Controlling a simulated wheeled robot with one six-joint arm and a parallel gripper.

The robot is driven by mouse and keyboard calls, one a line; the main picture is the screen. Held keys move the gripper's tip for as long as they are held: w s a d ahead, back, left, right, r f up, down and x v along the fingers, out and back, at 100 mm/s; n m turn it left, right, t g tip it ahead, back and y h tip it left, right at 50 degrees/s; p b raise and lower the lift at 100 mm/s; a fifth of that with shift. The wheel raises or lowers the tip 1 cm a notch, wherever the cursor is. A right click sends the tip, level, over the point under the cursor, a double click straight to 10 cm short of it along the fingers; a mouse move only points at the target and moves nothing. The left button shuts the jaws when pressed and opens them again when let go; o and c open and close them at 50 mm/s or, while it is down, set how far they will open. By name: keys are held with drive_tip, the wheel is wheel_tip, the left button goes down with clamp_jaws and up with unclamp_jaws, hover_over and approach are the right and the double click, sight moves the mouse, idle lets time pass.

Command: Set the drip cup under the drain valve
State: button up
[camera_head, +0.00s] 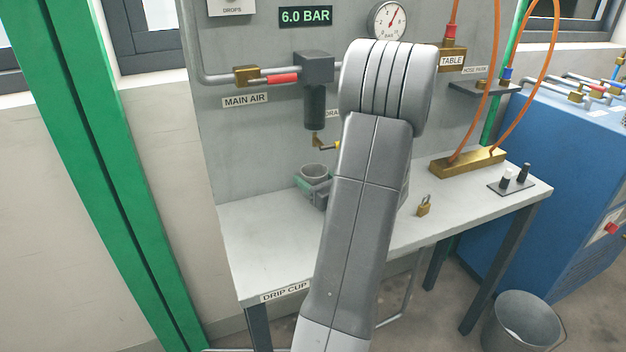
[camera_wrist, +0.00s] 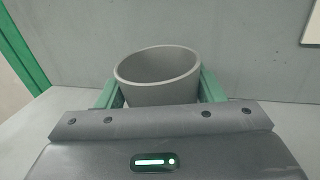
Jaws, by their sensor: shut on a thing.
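The drip cup (camera_head: 314,172) is a grey round cup, empty as far as I see into it. It also shows in the wrist view (camera_wrist: 158,92), upright between the two green fingers. My gripper (camera_head: 308,186) is shut on the cup, close to the bench top. The drain valve (camera_head: 318,141) is a brass elbow with a yellow part, below a dark filter bowl (camera_head: 314,106). In the head view the cup appears below the brass outlet. My arm hides part of the valve and its label. I cannot tell whether the cup touches the bench.
The bench top (camera_head: 255,240) is clear at left, with a "DRIP CUP" label (camera_head: 285,292) on its front edge. A bucket (camera_head: 522,325) stands on the floor.

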drive_tip(key=shift+s+f, duration=0.2)
drive_tip(key=shift+f, duration=0.5)
drive_tip(key=o, duration=1.1)
drive_tip(key=shift+a+f, duration=0.1)
drive_tip(key=shift+c, duration=0.2)
drive_tip(key=shift+r+p, duration=0.45)
drive_tip(key=shift+r, duration=0.1)
drive_tip(key=v, duration=1.2)
drive_tip(key=shift+w+r+p, duration=0.2)
drive_tip(key=shift+r+p, duration=0.1)
drive_tip(key=shift+r, duration=0.1)
